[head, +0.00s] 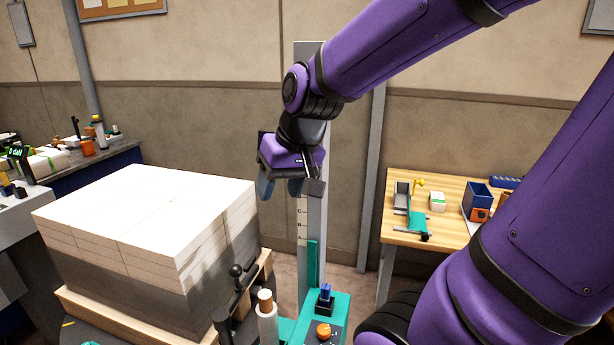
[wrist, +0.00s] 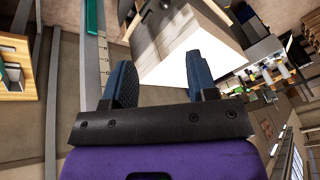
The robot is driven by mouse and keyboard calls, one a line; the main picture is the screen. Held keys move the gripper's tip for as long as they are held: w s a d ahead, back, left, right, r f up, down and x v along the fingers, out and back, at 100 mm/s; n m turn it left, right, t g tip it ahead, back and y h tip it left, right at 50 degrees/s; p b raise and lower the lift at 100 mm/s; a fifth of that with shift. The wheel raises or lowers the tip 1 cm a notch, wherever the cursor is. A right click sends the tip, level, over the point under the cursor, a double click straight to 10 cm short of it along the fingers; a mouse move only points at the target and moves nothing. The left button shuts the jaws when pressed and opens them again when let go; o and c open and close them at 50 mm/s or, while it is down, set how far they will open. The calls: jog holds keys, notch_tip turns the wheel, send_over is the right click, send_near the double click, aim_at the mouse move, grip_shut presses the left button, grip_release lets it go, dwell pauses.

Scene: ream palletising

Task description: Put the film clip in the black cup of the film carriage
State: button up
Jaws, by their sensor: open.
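My gripper (head: 281,190) is open and empty, raised in front of the grey mast (head: 311,140) with its fingers pointing down. In the wrist view nothing lies between the two blue finger pads (wrist: 160,78). A small blue piece that looks like the film clip (head: 325,289) stands upright in what looks like the black cup (head: 324,307), on the teal film carriage (head: 341,308) at the mast's foot. My gripper is well above it and apart from it. How deep the clip sits in the cup is too small to tell.
A pallet stack of white reams (head: 150,215) stands at left. A film roll (head: 267,322), a black-knobbed lever (head: 236,272) and an orange button (head: 324,331) are near the carriage. A wooden bench (head: 455,205) with bins and tools stands at right. The air around my gripper is clear.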

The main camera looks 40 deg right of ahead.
jog(key=s+a+r+n+t+h, duration=0.1)
jog(key=s+a+r+n, duration=0.1)
jog(key=s+r, duration=0.3)
jog(key=s, duration=0.4)
jog(key=shift+r, duration=0.3)
jog(key=shift+s+a, duration=0.1)
dwell(0.6)
